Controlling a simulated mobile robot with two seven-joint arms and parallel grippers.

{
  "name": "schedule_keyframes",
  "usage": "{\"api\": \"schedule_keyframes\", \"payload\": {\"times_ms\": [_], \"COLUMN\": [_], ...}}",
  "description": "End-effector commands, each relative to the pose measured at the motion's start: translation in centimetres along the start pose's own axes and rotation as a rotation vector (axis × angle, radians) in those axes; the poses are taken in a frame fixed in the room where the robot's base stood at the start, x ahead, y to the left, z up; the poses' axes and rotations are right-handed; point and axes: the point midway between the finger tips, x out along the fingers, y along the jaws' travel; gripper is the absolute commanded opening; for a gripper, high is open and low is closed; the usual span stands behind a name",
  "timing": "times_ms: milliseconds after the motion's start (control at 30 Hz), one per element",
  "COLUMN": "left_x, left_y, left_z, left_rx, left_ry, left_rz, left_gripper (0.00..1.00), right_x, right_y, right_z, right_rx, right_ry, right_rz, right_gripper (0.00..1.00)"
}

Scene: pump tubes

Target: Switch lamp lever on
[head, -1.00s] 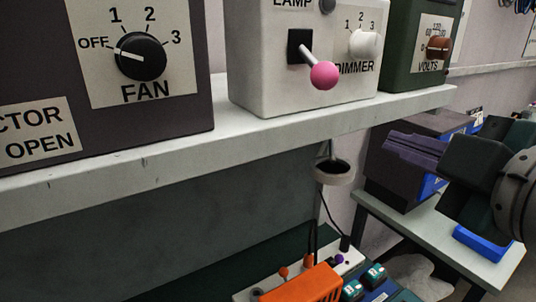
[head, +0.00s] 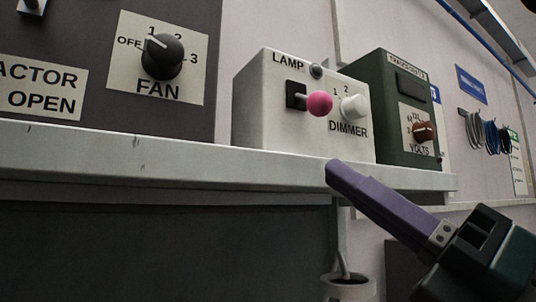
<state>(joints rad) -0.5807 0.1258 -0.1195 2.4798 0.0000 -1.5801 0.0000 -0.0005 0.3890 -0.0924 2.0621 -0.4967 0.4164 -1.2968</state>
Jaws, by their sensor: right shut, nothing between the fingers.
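The lamp box (head: 262,118) is white and stands on the shelf, labelled LAMP and DIMMER. Its lever has a pink ball (head: 319,103) on a short pale stem, which sticks out of a black slot (head: 294,95) towards me. I cannot tell for sure which way the lever is set. A small dark round lamp (head: 316,70) sits above the lever. My right gripper (head: 334,170) is shut and empty, its purple fingers pointing up and left. The fingertips show below the lever, in front of the shelf edge, apart from the ball. My left gripper is not in view.
The white dimmer knob (head: 354,107) is close beside the pink ball. The dark fan box (head: 100,95) stands left and the green volts box (head: 385,110) right. The shelf's front edge (head: 200,165) runs beneath them. Coiled cables (head: 485,133) hang on the wall.

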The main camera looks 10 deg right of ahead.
Motion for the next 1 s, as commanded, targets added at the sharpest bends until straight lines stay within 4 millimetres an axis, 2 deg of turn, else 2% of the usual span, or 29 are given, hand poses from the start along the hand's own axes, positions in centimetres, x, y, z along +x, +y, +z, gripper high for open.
{"api": "schedule_keyframes", "payload": {"times_ms": [233,367,833,1000], "left_x": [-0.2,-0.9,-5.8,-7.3], "left_y": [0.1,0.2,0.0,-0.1], "left_z": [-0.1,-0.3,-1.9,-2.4], "left_rx": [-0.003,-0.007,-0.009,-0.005], "left_ry": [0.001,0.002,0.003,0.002], "left_rz": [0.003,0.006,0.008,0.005], "left_gripper": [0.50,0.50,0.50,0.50], "right_x": [0.1,1.1,10.6,9.4], "right_y": [0.0,0.1,0.3,0.1], "right_z": [0.1,0.3,0.4,2.8], "right_rx": [0.003,0.004,0.006,0.003], "right_ry": [-0.001,-0.002,-0.002,0.001], "right_rz": [-0.002,-0.003,-0.002,-0.006], "right_gripper": [0.00,0.00,0.00,0.00]}}
